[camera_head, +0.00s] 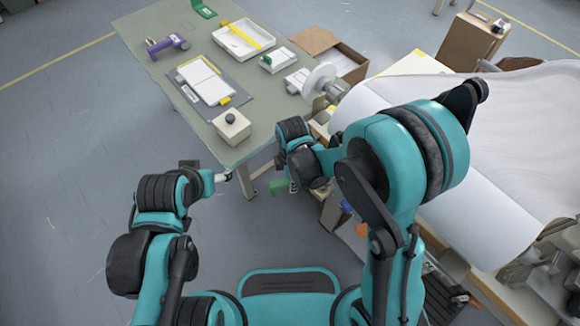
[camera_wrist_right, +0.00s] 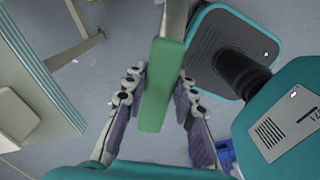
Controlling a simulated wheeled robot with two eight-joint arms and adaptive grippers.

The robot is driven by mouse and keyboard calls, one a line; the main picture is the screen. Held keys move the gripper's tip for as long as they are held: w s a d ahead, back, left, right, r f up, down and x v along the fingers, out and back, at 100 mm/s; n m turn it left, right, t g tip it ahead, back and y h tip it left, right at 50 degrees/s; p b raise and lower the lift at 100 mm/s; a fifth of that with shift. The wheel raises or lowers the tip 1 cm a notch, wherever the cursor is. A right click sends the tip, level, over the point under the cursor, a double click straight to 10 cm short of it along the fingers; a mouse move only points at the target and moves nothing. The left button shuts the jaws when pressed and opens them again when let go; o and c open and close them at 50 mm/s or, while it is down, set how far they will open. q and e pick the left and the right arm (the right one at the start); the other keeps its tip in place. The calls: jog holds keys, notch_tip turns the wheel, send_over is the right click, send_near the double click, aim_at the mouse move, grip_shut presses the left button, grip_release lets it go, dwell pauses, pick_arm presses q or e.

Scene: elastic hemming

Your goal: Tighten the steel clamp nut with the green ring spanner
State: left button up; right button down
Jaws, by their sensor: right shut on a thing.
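The green ring spanner (camera_wrist_right: 163,88) shows in the right wrist view as a green handle with a grey shank running out of the top edge; its ring end is out of view. My right gripper (camera_wrist_right: 160,78) is shut on the green handle, one finger on each side. In the head view a small green part of the spanner (camera_head: 278,188) shows below my right wrist, clear of the table edge. My left gripper (camera_head: 223,176) is near the table's front corner; its fingers are too small to read. I cannot make out the steel clamp nut for sure; a metal shaft fitting (camera_head: 335,90) sits at the roll's end.
A large white fabric roll (camera_head: 440,170) with a pale disc (camera_head: 318,80) at its end lies right. The green-grey table (camera_head: 150,40) holds a white tray (camera_head: 243,38), a clipboard (camera_head: 207,84), a purple tool (camera_head: 167,45) and a beige box (camera_head: 232,127). Floor is clear at left.

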jog(key=shift+w+a+f+n, duration=0.1)
jog(key=shift+a+n, duration=0.15)
jog(key=shift+n, duration=0.15)
jog(key=shift+d, duration=0.1)
notch_tip(320, 180, down, 4)
jog(key=b, duration=0.4)
